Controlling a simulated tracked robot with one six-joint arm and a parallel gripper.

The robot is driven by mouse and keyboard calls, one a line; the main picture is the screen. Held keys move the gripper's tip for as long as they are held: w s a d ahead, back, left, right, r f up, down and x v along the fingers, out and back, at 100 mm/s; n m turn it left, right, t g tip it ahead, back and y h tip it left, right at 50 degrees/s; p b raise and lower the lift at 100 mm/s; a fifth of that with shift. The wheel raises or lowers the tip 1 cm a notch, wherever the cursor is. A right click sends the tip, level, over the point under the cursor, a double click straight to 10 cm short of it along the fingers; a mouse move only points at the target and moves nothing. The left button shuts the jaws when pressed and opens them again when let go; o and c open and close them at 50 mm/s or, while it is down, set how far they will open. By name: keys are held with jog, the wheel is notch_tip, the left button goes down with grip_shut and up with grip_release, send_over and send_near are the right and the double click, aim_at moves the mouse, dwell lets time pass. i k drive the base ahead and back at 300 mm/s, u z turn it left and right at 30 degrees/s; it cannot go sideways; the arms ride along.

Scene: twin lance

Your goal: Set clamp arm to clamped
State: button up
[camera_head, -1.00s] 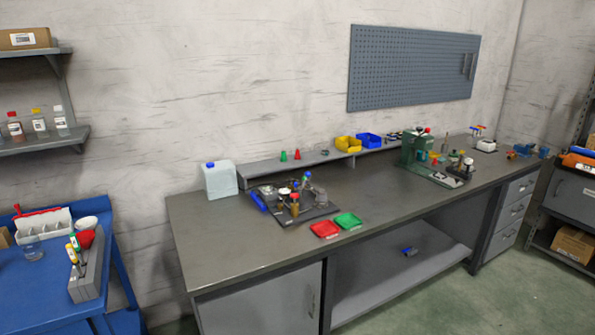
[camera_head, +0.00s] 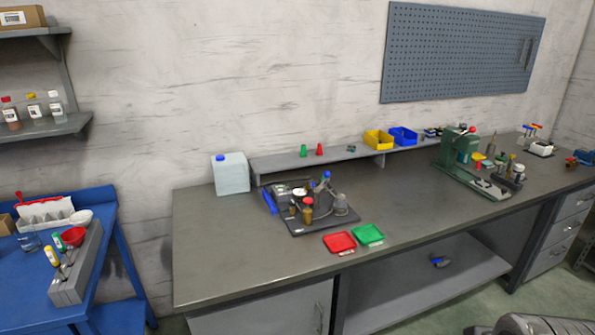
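A dark base plate (camera_head: 316,223) with a cluster of small fittings stands on the left half of the grey workbench. A small upright part with a blue tip (camera_head: 326,176) rises from this cluster; it may be the clamp arm, but it is too small to tell, and its position cannot be read. A green bench device (camera_head: 452,148) with a red-tipped lever stands farther right, with more small fittings on its base. My gripper is not in view. A grey rounded part at the bottom right edge may be my own arm.
A red tray (camera_head: 339,242) and a green tray (camera_head: 369,235) lie at the bench's front edge. A white jug (camera_head: 230,174) stands at the left, beside a raised shelf (camera_head: 325,158). A blue table (camera_head: 110,262) is at far left. The bench's left front (camera_head: 225,255) is clear.

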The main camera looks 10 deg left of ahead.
aim_at(326, 174)
jog(key=u, duration=0.35)
jog(key=i, duration=0.55)
jog(key=u, duration=0.9)
jog(key=i, duration=0.65)
jog(key=u, duration=0.4)
